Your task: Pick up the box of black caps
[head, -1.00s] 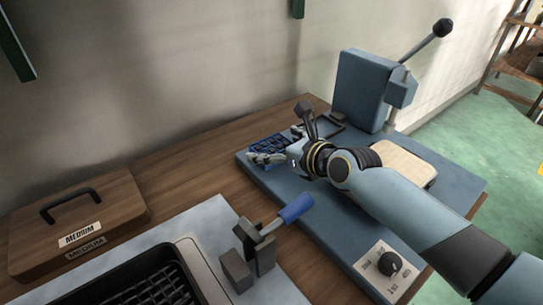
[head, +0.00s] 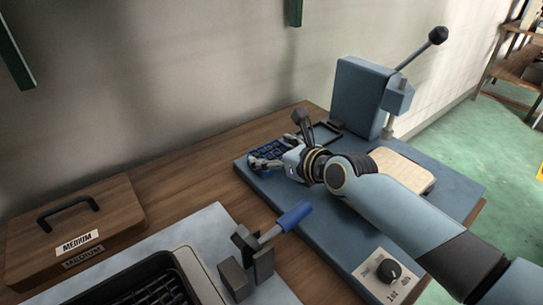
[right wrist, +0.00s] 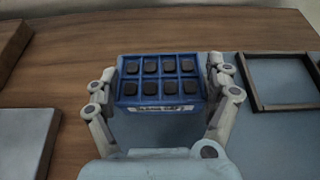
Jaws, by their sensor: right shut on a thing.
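The box of black caps is a blue compartment box (right wrist: 160,82) with a dark square cap in each cell and a white label on its near side. In the head view the box (head: 270,147) sits at the back left of the blue machine base, partly hidden by my gripper. My right gripper (right wrist: 160,85) is shut on the box, one finger against each short side. In the head view the right gripper (head: 268,160) reaches it from the right. I cannot tell whether the box is lifted. My left gripper is not in view.
An empty dark square frame (right wrist: 284,82) lies right of the box. A blue lever press (head: 362,95) stands behind my right arm, with a cream pad (head: 402,168) beside it.

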